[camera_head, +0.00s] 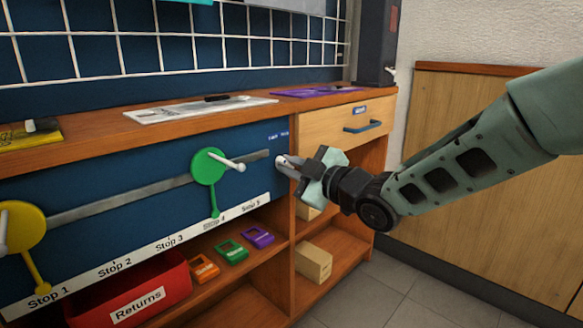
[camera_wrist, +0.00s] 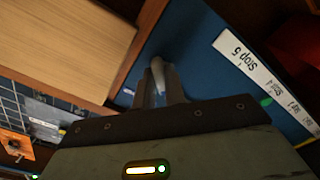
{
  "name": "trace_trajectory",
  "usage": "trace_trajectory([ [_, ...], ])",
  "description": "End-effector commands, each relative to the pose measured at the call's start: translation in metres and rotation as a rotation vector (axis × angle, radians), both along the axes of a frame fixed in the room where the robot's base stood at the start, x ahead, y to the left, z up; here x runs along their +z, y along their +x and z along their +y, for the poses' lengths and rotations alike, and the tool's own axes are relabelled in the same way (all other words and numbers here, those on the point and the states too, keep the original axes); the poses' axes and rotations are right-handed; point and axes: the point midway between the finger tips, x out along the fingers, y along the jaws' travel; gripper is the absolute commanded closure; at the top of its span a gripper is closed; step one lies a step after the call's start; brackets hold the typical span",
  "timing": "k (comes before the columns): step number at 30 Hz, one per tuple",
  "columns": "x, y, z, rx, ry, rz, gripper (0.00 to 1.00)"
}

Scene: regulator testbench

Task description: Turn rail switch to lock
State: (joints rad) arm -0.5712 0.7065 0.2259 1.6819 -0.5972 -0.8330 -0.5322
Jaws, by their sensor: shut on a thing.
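The rail switch is a small pale lever (camera_head: 283,160) on the blue panel (camera_head: 130,235), at the panel's right end near the wooden divider. My gripper (camera_head: 292,164) reaches in from the right and is shut on the switch lever. In the wrist view the grey lever (camera_wrist: 157,68) stands between my gripper's fingers (camera_wrist: 160,90). The small lettering above the switch is too small to read surely. The fingers hide part of the switch and its base.
A grey rail (camera_head: 120,202) carries a green disc (camera_head: 208,166) near Stop 4 and a yellow disc (camera_head: 20,228) near Stop 1, both with handles. A drawer (camera_head: 340,124) with a blue handle lies to the right. A red Returns bin (camera_head: 130,290) stands below.

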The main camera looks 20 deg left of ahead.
Motion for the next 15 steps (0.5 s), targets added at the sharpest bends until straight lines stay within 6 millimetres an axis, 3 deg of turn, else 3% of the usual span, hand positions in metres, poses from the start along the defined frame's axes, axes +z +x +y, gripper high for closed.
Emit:
trace_trajectory([
  [5,-0.0016,-0.0001,-0.0005,0.001,-0.004,0.000,1.00],
  [6,-0.0016,-0.0001,-0.0005,0.001,-0.004,0.000,0.85],
  [8,-0.0016,-0.0001,-0.0005,0.001,-0.004,0.000,0.69],
  [9,-0.0015,-0.0001,-0.0005,0.000,-0.003,0.000,0.66],
  [15,-0.0008,0.0000,-0.0002,0.000,-0.001,0.001,0.66],
])
